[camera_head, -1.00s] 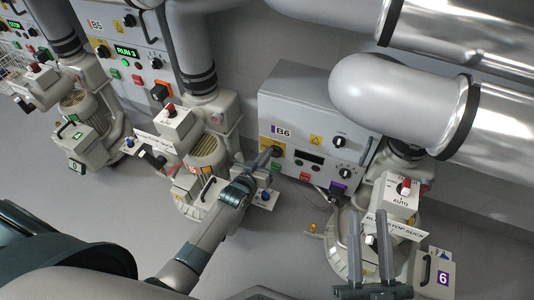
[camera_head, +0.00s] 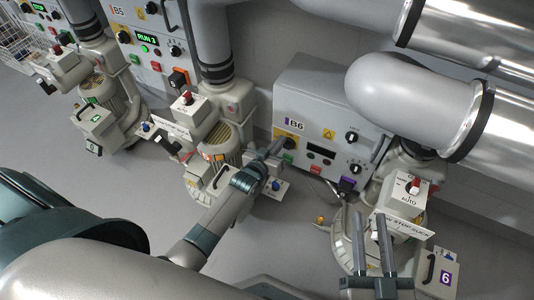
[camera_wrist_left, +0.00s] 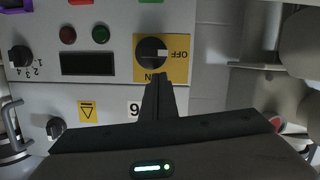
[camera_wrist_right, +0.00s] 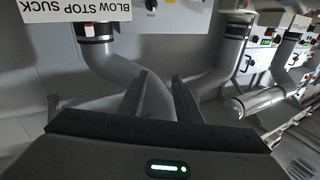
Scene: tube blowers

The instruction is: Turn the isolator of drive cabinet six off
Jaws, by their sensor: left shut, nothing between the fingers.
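Drive cabinet six (camera_head: 320,88) is a grey box labelled B6 in the head view. Its isolator is a black round knob (camera_wrist_left: 150,50) on a yellow plate (camera_wrist_left: 180,72), seen upside down in the left wrist view. The knob's white mark is on its right side, beside the word OFF; ON is below. My left gripper (camera_head: 280,145) is shut and empty, its tips (camera_wrist_left: 157,77) just below the knob in the left wrist view; I cannot tell whether they touch. In the head view the gripper hides most of the isolator. My right gripper (camera_head: 370,214) is open and empty.
The cabinet's display (camera_wrist_left: 87,63) is dark. A blower (camera_head: 348,240) with a blow/stop/suck sign (camera_head: 403,226) stands close to my right gripper. A large silver pipe (camera_head: 400,92) passes in front of the cabinet. Cabinet B5 (camera_head: 140,28) shows RUN 3. Grey floor is clear at the left.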

